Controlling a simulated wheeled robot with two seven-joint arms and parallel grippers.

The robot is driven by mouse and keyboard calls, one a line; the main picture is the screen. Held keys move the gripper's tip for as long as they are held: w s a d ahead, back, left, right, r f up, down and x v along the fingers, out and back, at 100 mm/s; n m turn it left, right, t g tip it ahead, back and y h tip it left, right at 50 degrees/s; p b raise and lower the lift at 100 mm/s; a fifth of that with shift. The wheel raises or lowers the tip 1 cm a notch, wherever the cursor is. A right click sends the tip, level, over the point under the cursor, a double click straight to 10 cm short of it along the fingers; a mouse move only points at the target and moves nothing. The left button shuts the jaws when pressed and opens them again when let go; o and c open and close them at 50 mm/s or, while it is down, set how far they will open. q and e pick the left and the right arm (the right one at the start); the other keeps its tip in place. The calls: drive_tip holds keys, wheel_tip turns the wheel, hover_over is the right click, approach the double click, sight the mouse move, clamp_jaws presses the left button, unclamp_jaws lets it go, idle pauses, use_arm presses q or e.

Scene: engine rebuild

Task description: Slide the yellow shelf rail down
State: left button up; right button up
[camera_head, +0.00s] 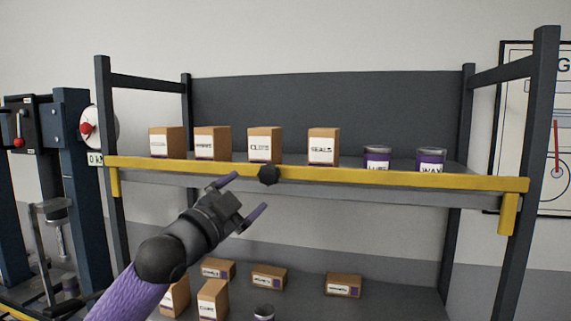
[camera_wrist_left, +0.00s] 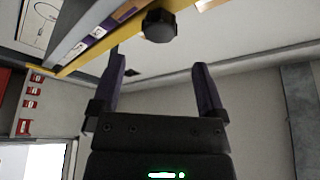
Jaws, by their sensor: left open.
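The yellow shelf rail (camera_head: 390,178) runs across the front of the upper shelf, with a short yellow bracket hanging down at each end. A black knob (camera_head: 268,175) sits on the rail left of its middle. My left gripper (camera_head: 246,197) is open and empty, just below and in front of the knob. In the left wrist view the rail (camera_wrist_left: 88,62) runs diagonally at the upper left. The knob (camera_wrist_left: 159,26) shows there beyond the open fingers (camera_wrist_left: 160,85), apart from them. My right gripper is in neither view.
Several cardboard boxes (camera_head: 266,145) and two tins (camera_head: 430,160) stand on the upper shelf behind the rail. More boxes (camera_head: 343,285) are on the lower shelf. Dark posts (camera_head: 525,170) frame the shelf. A blue press (camera_head: 75,180) stands at the left.

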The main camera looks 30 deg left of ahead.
sight(266, 178)
use_arm(q)
drive_tip(key=p+x, duration=0.3)
drive_tip(key=x, duration=0.4)
drive_tip(key=shift+w+r, duration=0.1)
drive_tip(key=shift+w+a, duration=0.1)
drive_tip(key=shift+w, duration=0.2)
clamp_jaws()
